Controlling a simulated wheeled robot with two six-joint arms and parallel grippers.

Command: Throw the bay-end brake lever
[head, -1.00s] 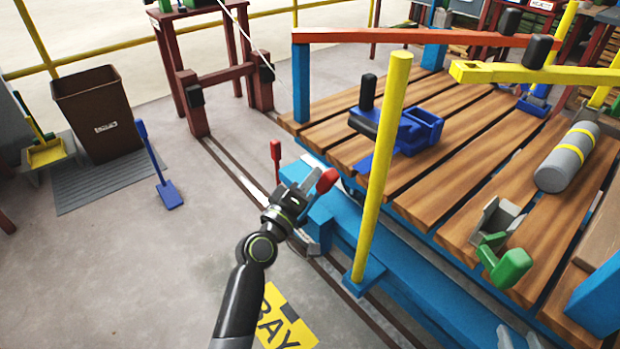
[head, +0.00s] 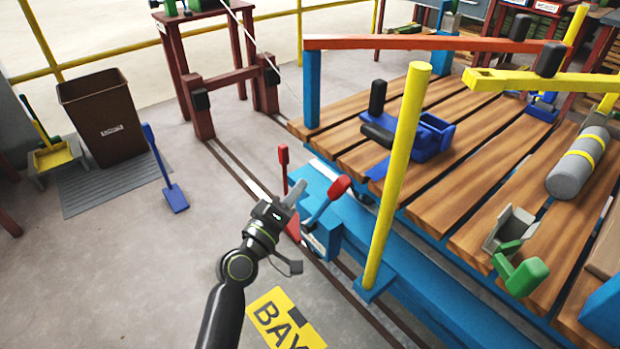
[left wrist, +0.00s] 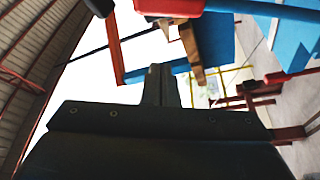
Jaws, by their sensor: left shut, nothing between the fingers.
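A lever with a red grip (head: 340,187) leans up and to the right from a blue bracket (head: 320,236) at the near left end of the blue cart. A second, upright red handle (head: 283,157) stands just behind it; I cannot tell which is the bay-end brake lever. My left gripper (head: 298,194) is shut and empty, just left of the leaning lever, its fingers pointing up toward the two handles. Contact cannot be told. In the left wrist view the shut fingers (left wrist: 160,82) lie below a red grip (left wrist: 168,7) at the top edge. My right gripper is out of view.
A yellow post (head: 398,175) rises from the cart's side, right of the lever. The slatted deck (head: 440,215) carries a blue clamp (head: 433,135) and a grey cylinder (head: 578,165). Rails run along the floor. A yellow BAY sign (head: 283,322) lies below; floor to the left is open.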

